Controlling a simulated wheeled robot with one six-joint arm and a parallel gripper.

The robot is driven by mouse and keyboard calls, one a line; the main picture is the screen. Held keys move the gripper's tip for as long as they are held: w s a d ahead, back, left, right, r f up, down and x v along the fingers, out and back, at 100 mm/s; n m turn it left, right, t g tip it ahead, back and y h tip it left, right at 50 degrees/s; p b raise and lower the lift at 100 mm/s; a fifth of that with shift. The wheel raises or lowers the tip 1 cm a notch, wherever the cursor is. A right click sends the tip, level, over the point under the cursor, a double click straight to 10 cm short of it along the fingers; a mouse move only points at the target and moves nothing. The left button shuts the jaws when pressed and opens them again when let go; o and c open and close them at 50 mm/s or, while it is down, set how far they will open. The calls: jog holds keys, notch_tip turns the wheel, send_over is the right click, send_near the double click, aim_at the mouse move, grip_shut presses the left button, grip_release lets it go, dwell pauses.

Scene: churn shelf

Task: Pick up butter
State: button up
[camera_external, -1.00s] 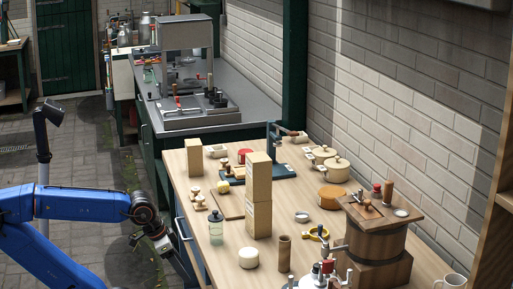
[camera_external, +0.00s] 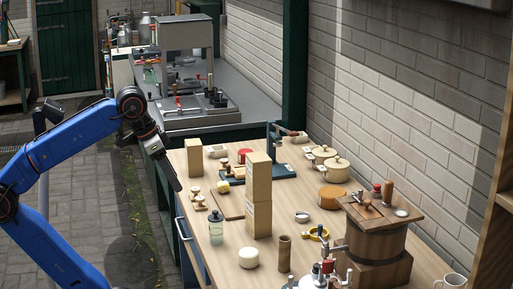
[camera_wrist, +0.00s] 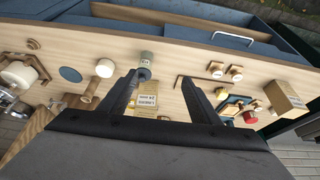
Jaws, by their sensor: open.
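A small pale-yellow lump (camera_external: 223,186) lies on the wooden table near small wooden pieces; it looks like the butter, though no label shows. In the wrist view the yellow lump (camera_wrist: 221,93) is right of my fingers. My gripper (camera_external: 175,183) is open and empty, pointing down beside the table's left edge. In the wrist view its two fingers (camera_wrist: 160,82) are spread apart, with nothing between them.
Tall stacked cardboard boxes (camera_external: 258,205) stand right of the yellow lump, and a single box (camera_external: 194,157) stands behind it. A green bottle (camera_external: 216,228) is in front. A wooden churn (camera_external: 375,235) fills the right side.

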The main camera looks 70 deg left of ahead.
notch_tip(320, 180, up, 5)
jog(key=n+g, duration=0.5)
jog(key=n, duration=1.3)
send_over(223, 182)
notch_tip(223, 182, down, 23)
jog(key=shift+r, duration=0.15)
jog(key=c, duration=1.2)
